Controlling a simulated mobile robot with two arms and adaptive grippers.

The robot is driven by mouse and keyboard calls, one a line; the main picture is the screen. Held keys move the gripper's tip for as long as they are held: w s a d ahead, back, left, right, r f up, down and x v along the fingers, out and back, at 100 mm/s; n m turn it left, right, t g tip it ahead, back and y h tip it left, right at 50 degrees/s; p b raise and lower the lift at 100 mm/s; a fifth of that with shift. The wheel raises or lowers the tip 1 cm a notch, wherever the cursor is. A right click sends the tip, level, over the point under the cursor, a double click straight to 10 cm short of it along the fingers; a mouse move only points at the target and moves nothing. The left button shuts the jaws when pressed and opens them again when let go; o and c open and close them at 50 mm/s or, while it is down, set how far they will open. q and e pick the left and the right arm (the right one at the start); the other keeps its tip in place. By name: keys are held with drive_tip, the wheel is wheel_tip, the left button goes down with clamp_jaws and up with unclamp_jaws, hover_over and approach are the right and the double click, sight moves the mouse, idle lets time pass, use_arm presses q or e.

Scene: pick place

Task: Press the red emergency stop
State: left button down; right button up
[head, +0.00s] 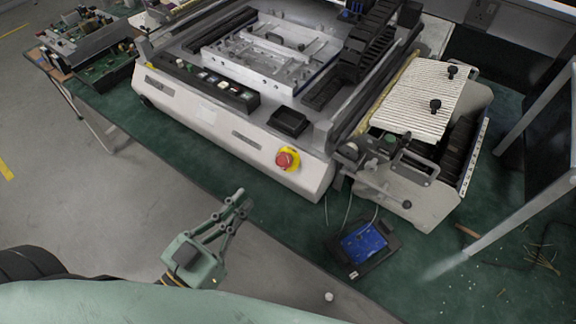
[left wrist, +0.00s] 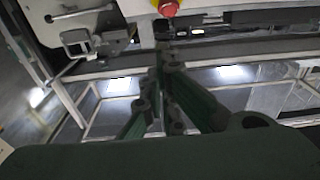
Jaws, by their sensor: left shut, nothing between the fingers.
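The red emergency stop (head: 286,160) is a round red button on a yellow base, on the front face of the white machine (head: 225,125). The red button (left wrist: 168,8) also shows at the top edge of the left wrist view, partly cut off. My left gripper (head: 243,201) is shut and empty. In the head view it is below and left of the button, apart from it. In the left wrist view its fingertips (left wrist: 166,55) are below the button, with a gap between. My right gripper is not in view.
A green-topped bench (head: 180,165) carries the machine. A blue device in a black frame (head: 363,243) lies on the bench right of the gripper. A ribbed white plate unit (head: 418,97) stands right of the machine. Circuit boards (head: 100,62) sit at the far left.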

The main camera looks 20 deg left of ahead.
sight(284, 160)
use_arm(q)
drive_tip(key=shift+a+r, duration=0.1)
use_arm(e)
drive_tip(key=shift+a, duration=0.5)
use_arm(q)
drive_tip(key=f+p+x, duration=0.2)
drive_tip(key=x, duration=1.1)
drive_tip(key=shift+f+p, duration=0.4)
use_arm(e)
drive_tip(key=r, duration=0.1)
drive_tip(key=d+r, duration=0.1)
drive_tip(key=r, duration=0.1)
use_arm(q)
drive_tip(key=shift+w+d+f, duration=0.25)
drive_tip(key=shift+w+f, duration=0.25)
drive_tip(key=shift+f, duration=0.2)
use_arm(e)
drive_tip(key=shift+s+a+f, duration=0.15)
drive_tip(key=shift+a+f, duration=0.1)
